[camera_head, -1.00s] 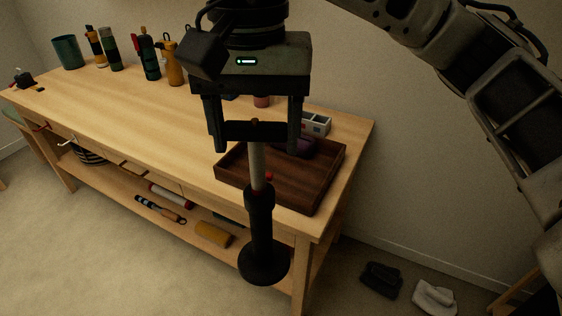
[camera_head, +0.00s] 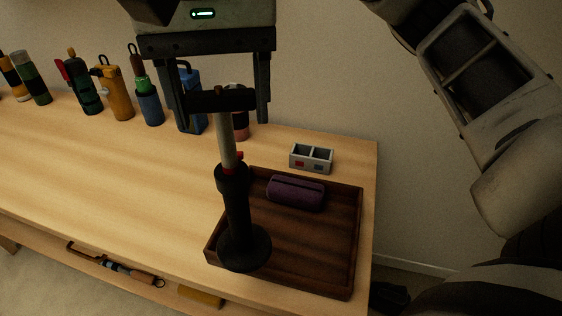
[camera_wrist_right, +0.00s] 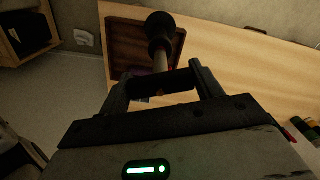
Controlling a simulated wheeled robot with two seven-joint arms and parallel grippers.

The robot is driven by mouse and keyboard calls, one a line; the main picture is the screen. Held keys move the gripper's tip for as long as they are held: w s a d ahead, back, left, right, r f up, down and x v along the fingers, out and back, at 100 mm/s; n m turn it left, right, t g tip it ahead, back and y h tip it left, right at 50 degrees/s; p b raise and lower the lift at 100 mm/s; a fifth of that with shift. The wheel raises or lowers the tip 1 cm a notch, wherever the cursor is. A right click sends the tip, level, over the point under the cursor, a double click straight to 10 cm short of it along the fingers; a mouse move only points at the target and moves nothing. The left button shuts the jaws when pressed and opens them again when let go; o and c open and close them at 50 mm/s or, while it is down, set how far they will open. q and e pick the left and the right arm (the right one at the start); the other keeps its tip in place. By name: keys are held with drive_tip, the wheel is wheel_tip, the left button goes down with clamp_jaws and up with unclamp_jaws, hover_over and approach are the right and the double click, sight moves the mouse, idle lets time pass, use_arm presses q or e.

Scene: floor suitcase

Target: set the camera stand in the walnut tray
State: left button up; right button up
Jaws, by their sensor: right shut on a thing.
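The camera stand (camera_head: 235,205) has a round black base, a black lower sleeve, a grey column and a red knob. My right gripper (camera_head: 222,103) is shut on its top bar, and the stand hangs nearly upright, base down. In the head view the base overlaps the left part of the walnut tray (camera_head: 325,240); I cannot tell how high it is above the tray floor. The wrist view shows the stand (camera_wrist_right: 160,32) beyond my fingers, in front of the tray (camera_wrist_right: 122,42). My left gripper is not in view.
A purple case (camera_head: 295,192) lies at the back of the tray. A grey two-compartment box (camera_head: 311,158) stands behind the tray. Several bottles, including a blue one (camera_head: 190,105), line the back of the wooden bench (camera_head: 100,165). The bench top left of the tray is clear.

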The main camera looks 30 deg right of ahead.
drive_tip(key=w+d+f, duration=0.2)
drive_tip(key=d+f, duration=0.8)
drive_tip(key=f, duration=0.1)
drive_tip(key=shift+w+d+f+b, duration=0.25)
drive_tip(key=shift+w+f+b, duration=0.15)
drive_tip(key=shift+b, duration=0.05)
drive_tip(key=o, duration=1.5)
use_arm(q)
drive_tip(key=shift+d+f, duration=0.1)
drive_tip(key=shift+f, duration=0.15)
use_arm(e)
drive_tip(key=shift+o, duration=0.2)
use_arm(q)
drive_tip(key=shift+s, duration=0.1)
